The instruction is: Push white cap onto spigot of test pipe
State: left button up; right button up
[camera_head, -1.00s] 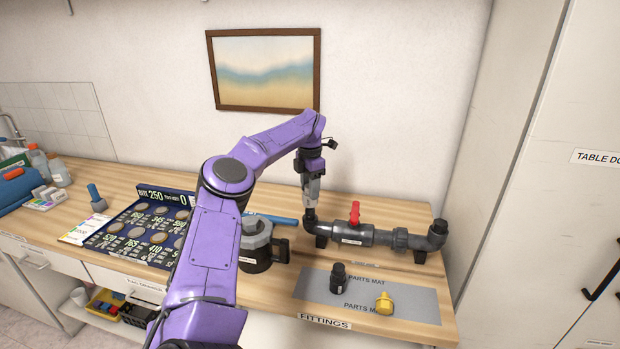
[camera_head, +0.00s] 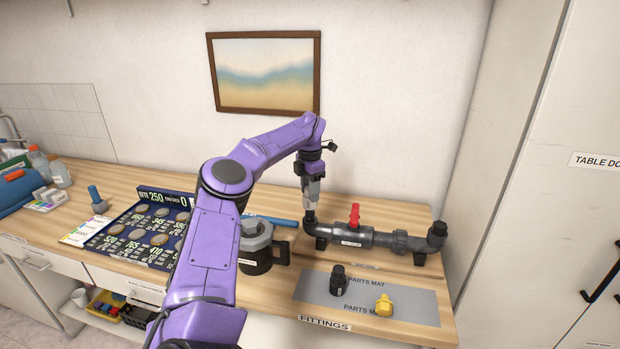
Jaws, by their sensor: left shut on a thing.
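The grey test pipe (camera_head: 388,239) lies along the back right of the bench, with a red valve handle (camera_head: 354,213). Its left end turns upward as a dark spigot (camera_head: 309,228). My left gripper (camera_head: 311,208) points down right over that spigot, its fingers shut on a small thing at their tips. The fingers hide most of that thing, and I cannot make out the white cap clearly or tell how far it sits on the spigot. My right gripper is not in view.
A grey parts mat (camera_head: 409,304) in front holds a black fitting (camera_head: 338,280) and a yellow one (camera_head: 384,305). A dark mug-like container (camera_head: 256,247) stands beside my left arm. A coin board (camera_head: 140,232) lies to the left. A tall cabinet (camera_head: 560,180) bounds the right.

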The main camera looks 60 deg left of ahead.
pick_arm(q)
jog(key=shift+f+b, duration=1.8)
jog(key=shift+f, duration=0.8)
jog(key=o, duration=1.2)
jog(key=shift+o, duration=0.2)
notch_tip(320, 180, up, 5)
jog(key=p, duration=0.5)
jog(key=shift+r, duration=0.2)
jog(key=shift+f, duration=0.1)
